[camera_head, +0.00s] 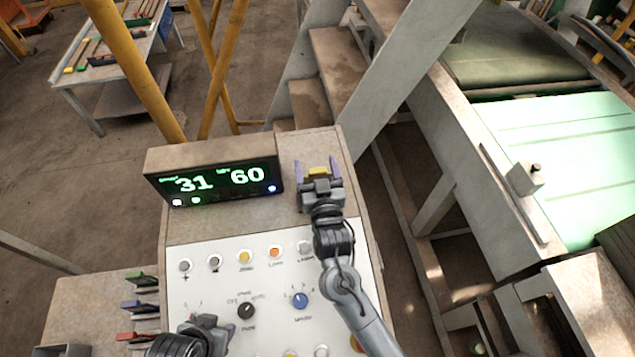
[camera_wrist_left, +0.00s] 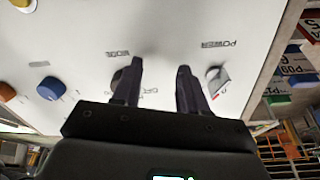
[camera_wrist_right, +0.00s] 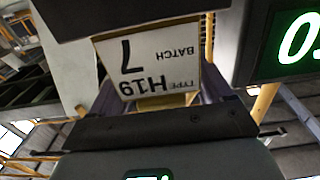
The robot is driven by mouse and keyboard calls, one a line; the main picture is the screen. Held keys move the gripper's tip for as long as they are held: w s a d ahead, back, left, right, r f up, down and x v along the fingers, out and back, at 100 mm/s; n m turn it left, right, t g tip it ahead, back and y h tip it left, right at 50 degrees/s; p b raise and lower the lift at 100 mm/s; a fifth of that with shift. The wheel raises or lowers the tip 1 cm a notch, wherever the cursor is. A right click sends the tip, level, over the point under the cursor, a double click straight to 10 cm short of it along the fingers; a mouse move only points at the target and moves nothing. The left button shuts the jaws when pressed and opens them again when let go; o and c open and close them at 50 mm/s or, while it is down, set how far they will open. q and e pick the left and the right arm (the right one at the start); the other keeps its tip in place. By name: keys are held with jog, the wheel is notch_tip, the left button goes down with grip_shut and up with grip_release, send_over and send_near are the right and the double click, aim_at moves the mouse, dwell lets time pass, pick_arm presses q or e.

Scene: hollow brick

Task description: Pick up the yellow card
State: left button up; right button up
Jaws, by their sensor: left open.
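The yellow card (camera_head: 318,171) shows as a small yellow piece on top of the console, right of the display. In the right wrist view its white face (camera_wrist_right: 150,70) reads H19 and 7, upside down, with a yellow edge towards my gripper. My right gripper (camera_head: 318,168) has its fingers apart on either side of the yellow part, with small gaps showing. Whether the card sits in a slot is unclear. My left gripper (camera_head: 207,322) is open and empty, low over the console's white panel near a knob.
The display (camera_head: 215,180) shows 31 and 60. The panel (camera_head: 210,290) carries buttons and knobs, including a blue knob (camera_head: 300,300). Green, blue and red cards (camera_head: 142,307) stand at the left side. Stairs and a conveyor (camera_head: 560,150) lie to the right.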

jog(key=c, duration=0.4)
pick_arm(q)
jog(key=shift+a, duration=0.15)
